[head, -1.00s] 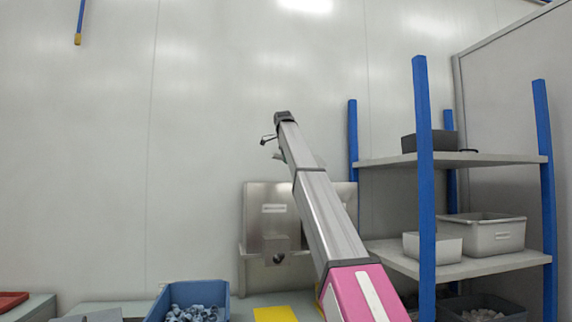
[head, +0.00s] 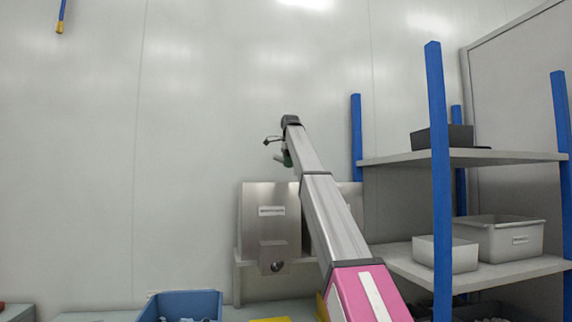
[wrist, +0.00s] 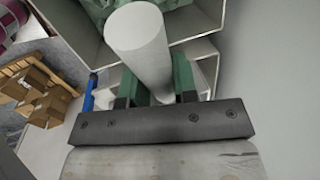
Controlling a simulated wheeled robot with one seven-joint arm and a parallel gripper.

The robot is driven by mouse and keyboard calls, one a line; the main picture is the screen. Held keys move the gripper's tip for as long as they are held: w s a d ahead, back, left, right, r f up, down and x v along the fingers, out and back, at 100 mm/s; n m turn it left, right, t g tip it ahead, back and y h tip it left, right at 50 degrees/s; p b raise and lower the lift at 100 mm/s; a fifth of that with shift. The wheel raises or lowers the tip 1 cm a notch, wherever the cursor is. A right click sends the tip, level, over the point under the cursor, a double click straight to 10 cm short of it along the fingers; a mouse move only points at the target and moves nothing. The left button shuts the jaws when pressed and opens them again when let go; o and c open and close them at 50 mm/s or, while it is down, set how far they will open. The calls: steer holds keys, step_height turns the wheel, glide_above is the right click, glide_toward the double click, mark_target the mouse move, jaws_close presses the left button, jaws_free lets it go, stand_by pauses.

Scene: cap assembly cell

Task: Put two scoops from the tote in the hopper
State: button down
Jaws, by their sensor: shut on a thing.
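A blue tote (head: 215,307) stands at the bottom of the head view, with a few grey pieces just showing inside. A steel hopper (head: 268,230) with a label stands at the wall behind my arm. My gripper (wrist: 158,82) has green fingers shut on a pale cylindrical handle (wrist: 138,28), likely the scoop's. The scoop's bowl and any load are hidden. In the head view my gripper is small, raised above the hopper. The wrist view shows a pale-walled open box with green contents (wrist: 90,10) beyond the handle; I cannot tell if this is the hopper.
A shelf rack with blue posts (head: 440,180) stands to the right, holding a dark bin (head: 432,138), a white bin (head: 432,252) and a grey bin (head: 500,238). A yellow item (head: 270,319) lies at the bottom edge. Stacked cardboard boxes (wrist: 38,95) show in the wrist view.

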steer(key=d+r+y, duration=0.2)
steer(key=r+y, duration=0.1)
steer(key=d+r+g+y, duration=0.1)
steer(key=r, duration=0.1)
steer(key=shift+w+r+m+y, duration=0.15)
steer(key=shift+w+m+y, duration=0.15)
steer(key=shift+w+y, duration=0.1)
steer(key=w+d+r+g+y, duration=0.1)
steer(key=d+r+y, duration=0.3)
steer(key=d+y, duration=0.2)
steer(key=shift+w+d+r+m, duration=0.15)
steer(key=shift+d+r+m, duration=0.2)
steer(key=shift+d, duration=0.3)
stand_by(0.6)
